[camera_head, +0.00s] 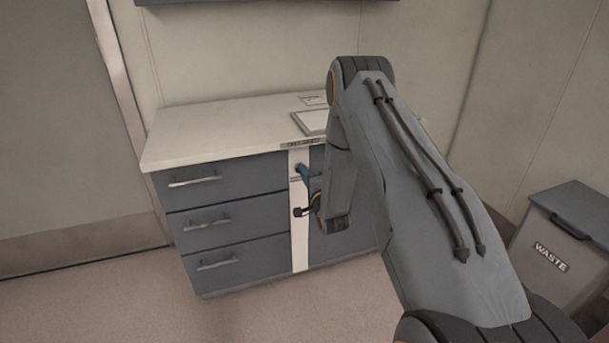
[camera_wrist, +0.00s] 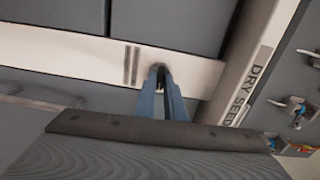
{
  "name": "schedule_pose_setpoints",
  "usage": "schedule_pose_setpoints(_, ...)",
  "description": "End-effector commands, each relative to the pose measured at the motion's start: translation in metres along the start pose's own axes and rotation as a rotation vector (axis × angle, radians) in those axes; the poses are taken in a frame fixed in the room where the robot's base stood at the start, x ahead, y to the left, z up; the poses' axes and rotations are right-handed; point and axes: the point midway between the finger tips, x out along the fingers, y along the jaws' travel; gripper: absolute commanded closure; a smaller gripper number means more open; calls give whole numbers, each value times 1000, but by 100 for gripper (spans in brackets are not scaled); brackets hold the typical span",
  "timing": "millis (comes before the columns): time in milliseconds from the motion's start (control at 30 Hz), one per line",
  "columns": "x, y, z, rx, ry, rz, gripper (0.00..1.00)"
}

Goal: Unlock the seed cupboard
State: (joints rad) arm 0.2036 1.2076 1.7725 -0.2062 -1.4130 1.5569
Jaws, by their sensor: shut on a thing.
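The seed cupboard front (camera_head: 318,160) is a dark grey door beside a white upright strip (camera_head: 299,240), mostly hidden behind my arm. My gripper (camera_head: 304,173) has its blue fingers close together at the strip. In the wrist view the fingertips (camera_wrist: 160,72) meet the white strip (camera_wrist: 90,55) at a small dark spot. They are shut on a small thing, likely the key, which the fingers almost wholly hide. I cannot tell how deep it sits in the lock. A "DRY SEED" label (camera_wrist: 245,92) is on the worktop's edge.
Drawers (camera_head: 228,225) with bar handles stand left of the strip. A dark handle (camera_head: 303,211) sits below my gripper. A board with hooks and coloured tags (camera_wrist: 298,118) shows above the worktop edge. A waste bin (camera_head: 560,250) stands at right. Floor at front left is clear.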

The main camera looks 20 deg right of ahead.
Motion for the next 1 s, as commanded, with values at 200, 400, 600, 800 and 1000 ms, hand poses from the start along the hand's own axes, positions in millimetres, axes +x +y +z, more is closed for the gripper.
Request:
schedule_pose_setpoints(200, 0, 1, 0, 52, 0, 1, 100)
schedule_pose_setpoints(400, 0, 1, 0, 63, 0, 1, 100)
schedule_pose_setpoints(600, 0, 1, 0, 64, 0, 2, 100)
schedule_pose_setpoints(800, 0, 1, 0, 63, 0, 1, 72)
schedule_pose_setpoints(1000, 0, 1, 0, 62, 0, 1, 72)
